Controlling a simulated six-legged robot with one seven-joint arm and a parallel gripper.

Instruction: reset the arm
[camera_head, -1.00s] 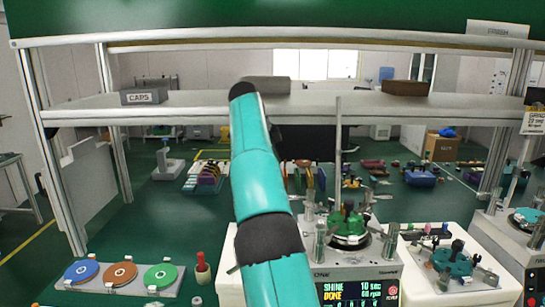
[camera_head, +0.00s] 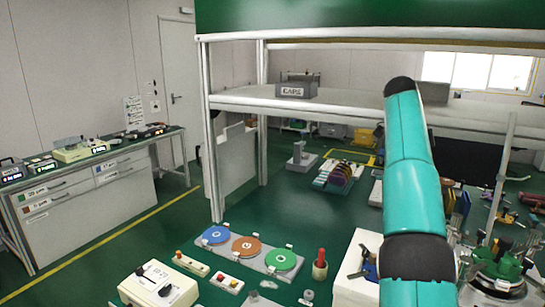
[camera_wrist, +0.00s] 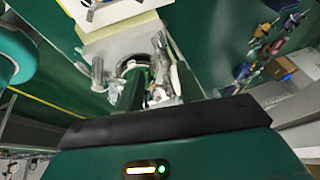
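My teal arm (camera_head: 412,170) rises in the lower right of the head view and bends over at a black joint near the top. Its gripper end is hidden in that view. In the wrist view, the dark green housing of my gripper (camera_wrist: 160,160) fills the bottom edge, with a black bar and a small lit strip. No fingertips can be made out, so I cannot tell whether it is open or shut. Past the bar stands a pale machine with a green post (camera_wrist: 133,90) and metal fittings. I see nothing clearly held.
An overhead shelf (camera_head: 350,108) with a grey CAPS box (camera_head: 297,86) spans the space. Below are a rack of blue, orange and green discs (camera_head: 240,250), a cream device (camera_head: 158,286) and a green-topped lapping fixture (camera_head: 497,268). A side bench (camera_head: 75,195) stands left.

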